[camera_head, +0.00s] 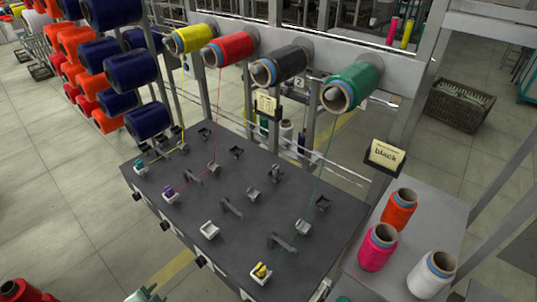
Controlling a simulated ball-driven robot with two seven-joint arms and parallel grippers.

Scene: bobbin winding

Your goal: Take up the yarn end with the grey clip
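On the dark table (190,235) stand several small white holders. One holder at the right holds a greyish piece (303,226), which may be the grey clip; it is too small to be sure. Other holders carry a teal clip (140,164), a purple clip (168,190) and a yellow clip (261,270). The holder at the middle front (209,231) looks empty. A black bobbin (280,66) hangs above; its yarn end cannot be made out. A pale green part at the bottom edge (146,293) may be my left gripper, mostly cut off. My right gripper does not show.
Yellow (190,38), red (232,49) and green (351,86) bobbins hang on the rail, with thin yarns running down. Orange, pink and white cones stand on a side shelf (395,275).

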